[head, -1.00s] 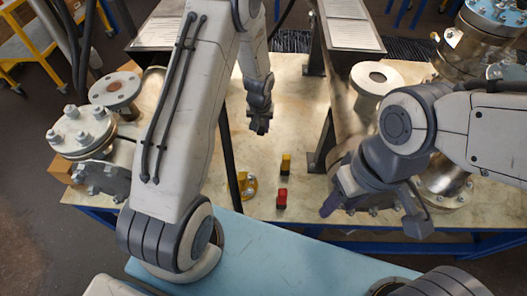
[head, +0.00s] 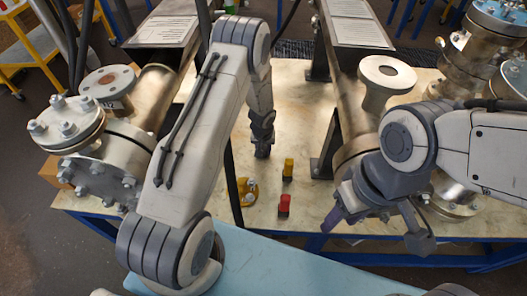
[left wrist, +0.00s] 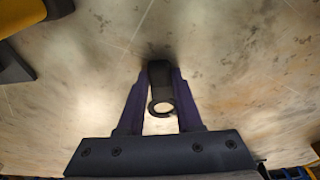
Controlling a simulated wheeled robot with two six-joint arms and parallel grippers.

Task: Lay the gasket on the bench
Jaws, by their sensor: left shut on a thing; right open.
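The gasket (left wrist: 158,88) is a small dark ring with a tab, seen in the left wrist view. My left gripper (left wrist: 160,82) is shut on its tab, and the ring hangs between the fingers. The bench (left wrist: 235,70) fills the background; I cannot tell whether the gasket touches it. In the head view my left gripper (head: 263,152) points down over the bench (head: 318,205), behind the small blocks, and the gasket cannot be made out there. My right gripper (head: 376,230) is open and empty at the bench's front right.
A yellow block (head: 288,169), a red block (head: 284,205) and a yellow flanged piece (head: 245,192) are on the bench near its front. Flanged vessels stand left (head: 110,155) and right (head: 385,85).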

